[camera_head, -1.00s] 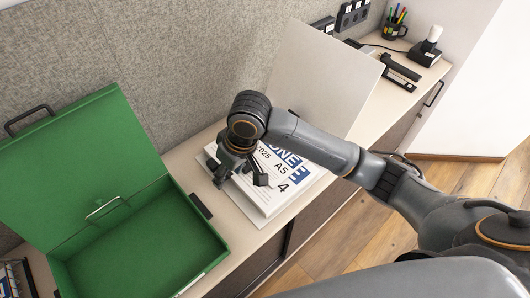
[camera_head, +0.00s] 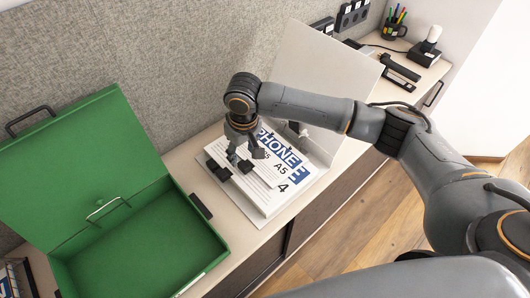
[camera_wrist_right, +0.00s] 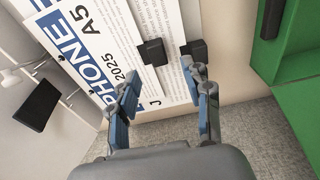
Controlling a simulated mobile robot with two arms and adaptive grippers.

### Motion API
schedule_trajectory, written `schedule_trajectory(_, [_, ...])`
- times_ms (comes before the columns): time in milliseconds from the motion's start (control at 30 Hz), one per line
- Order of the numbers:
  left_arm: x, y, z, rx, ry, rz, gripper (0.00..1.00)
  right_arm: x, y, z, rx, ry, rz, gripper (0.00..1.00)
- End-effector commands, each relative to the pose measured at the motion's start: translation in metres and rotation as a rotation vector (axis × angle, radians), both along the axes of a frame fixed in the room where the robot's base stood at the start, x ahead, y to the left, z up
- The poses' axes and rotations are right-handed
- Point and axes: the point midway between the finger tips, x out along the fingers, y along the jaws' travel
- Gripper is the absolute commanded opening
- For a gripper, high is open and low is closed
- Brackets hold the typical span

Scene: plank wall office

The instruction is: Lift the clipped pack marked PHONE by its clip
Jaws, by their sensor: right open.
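The white pack marked PHONE (camera_head: 285,163) in blue lies with other sheets or packs in the open grey-white box file. It also shows in the wrist view (camera_wrist_right: 75,45). Two black clips sit towards the left edge of the stack, an inner one (camera_head: 246,166) and an outer one (camera_head: 222,173). In the wrist view the inner clip (camera_wrist_right: 152,52) and the outer clip (camera_wrist_right: 193,49) show too. I cannot tell for sure which clip holds which pack. My right gripper (camera_head: 246,154) points down over the stack, open and empty, with fingers apart in the wrist view (camera_wrist_right: 164,84). My left gripper is out of view.
An open green case (camera_head: 140,250) stands left of the stack. The box file's raised lid (camera_head: 325,75) stands behind and right. A grey fabric panel (camera_head: 190,50) backs the desk. A hole punch (camera_head: 400,68), a pen cup (camera_head: 395,28) and chargers are far right.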

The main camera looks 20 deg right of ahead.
Motion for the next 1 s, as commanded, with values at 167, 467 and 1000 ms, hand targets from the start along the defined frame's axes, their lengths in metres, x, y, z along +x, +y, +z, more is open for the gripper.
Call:
schedule_trajectory(167, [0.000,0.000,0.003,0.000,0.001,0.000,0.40,0.001,-0.001,-0.013,-0.002,0.002,-0.001,0.49])
schedule_trajectory(467, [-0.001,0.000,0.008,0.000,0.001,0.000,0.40,0.004,-0.001,-0.053,-0.002,0.000,0.002,0.49])
schedule_trajectory(1000, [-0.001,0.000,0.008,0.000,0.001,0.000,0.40,0.004,-0.001,-0.056,-0.001,0.000,0.002,0.00])
